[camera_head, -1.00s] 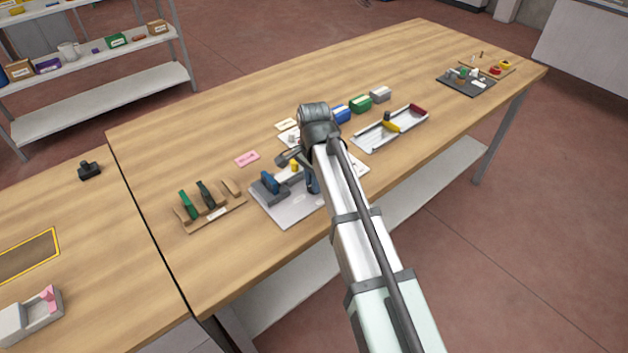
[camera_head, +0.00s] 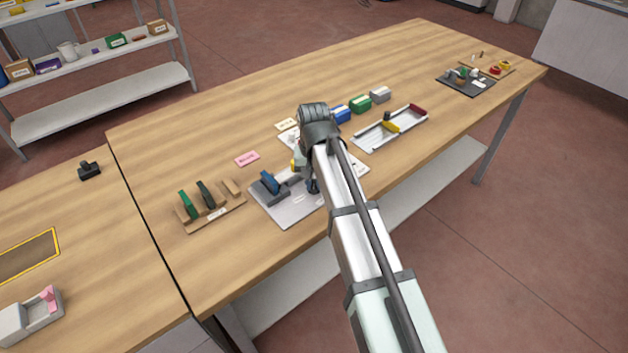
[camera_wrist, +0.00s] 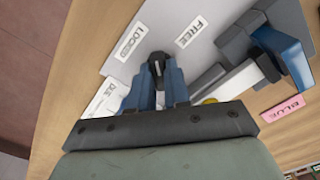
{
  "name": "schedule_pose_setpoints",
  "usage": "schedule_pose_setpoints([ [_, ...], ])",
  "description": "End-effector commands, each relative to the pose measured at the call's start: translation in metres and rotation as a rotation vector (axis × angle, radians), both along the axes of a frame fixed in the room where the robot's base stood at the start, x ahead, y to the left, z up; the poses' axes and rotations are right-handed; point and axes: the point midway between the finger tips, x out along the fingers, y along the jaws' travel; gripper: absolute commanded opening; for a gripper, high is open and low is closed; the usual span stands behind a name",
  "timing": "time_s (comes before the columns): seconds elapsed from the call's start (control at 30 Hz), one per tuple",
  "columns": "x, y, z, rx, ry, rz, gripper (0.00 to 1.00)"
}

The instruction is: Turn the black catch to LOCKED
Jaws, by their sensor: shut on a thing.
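The black catch (camera_wrist: 156,62) shows in the wrist view between the tips of my gripper (camera_wrist: 157,76), whose blue fingers are shut on it. The catch points up in that view, between the LOCKED label (camera_wrist: 130,41) on the left and the FREE label (camera_wrist: 193,31) on the right. Its base is partly hidden by the fingers. The catch is on the light grey plate of the glass edger (camera_head: 287,213). In the head view my arm covers the catch and most of the gripper.
A grey block with a blue part (camera_wrist: 280,50) stands right of the catch, and it also shows in the head view (camera_head: 269,183). A pink BLUE label (camera_wrist: 284,109) lies beyond it. A wooden rack (camera_head: 213,216) is left of the plate; a grey tray (camera_head: 405,131) is to the right.

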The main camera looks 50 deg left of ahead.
Motion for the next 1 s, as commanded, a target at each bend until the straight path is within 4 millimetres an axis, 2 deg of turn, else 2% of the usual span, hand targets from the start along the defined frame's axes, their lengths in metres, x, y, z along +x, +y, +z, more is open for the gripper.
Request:
schedule_pose_setpoints([
  [0.6, -0.0002, -0.0004, -0.0008, 0.0, 0.0, 0.53, 0.0],
  [1.0, -0.0003, -0.0005, -0.0009, -0.001, 0.0, 0.685, 0.0],
])
